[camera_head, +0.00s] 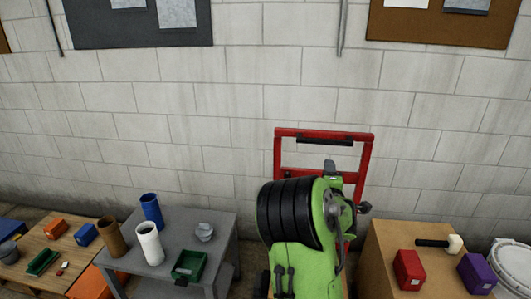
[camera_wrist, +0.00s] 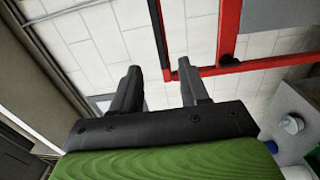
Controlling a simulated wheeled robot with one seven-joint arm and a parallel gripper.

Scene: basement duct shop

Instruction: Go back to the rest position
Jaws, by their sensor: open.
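My gripper (camera_wrist: 160,84) shows in the wrist view with its two dark fingers apart. Nothing is between them. Beyond the fingers are the pale block wall and part of a red frame. In the head view my green and black arm is folded up at the lower middle, in front of the red frame. I cannot clearly make out the fingers there.
A grey table (camera_head: 213,222) at left holds a blue, a brown and a white cylinder (camera_head: 149,243) and a green tray (camera_head: 189,265). A wooden table (camera_head: 20,265) stands further left. A cardboard-coloured box (camera_head: 385,240) at right bears a mallet and blocks. A red frame (camera_head: 366,160) stands behind my arm.

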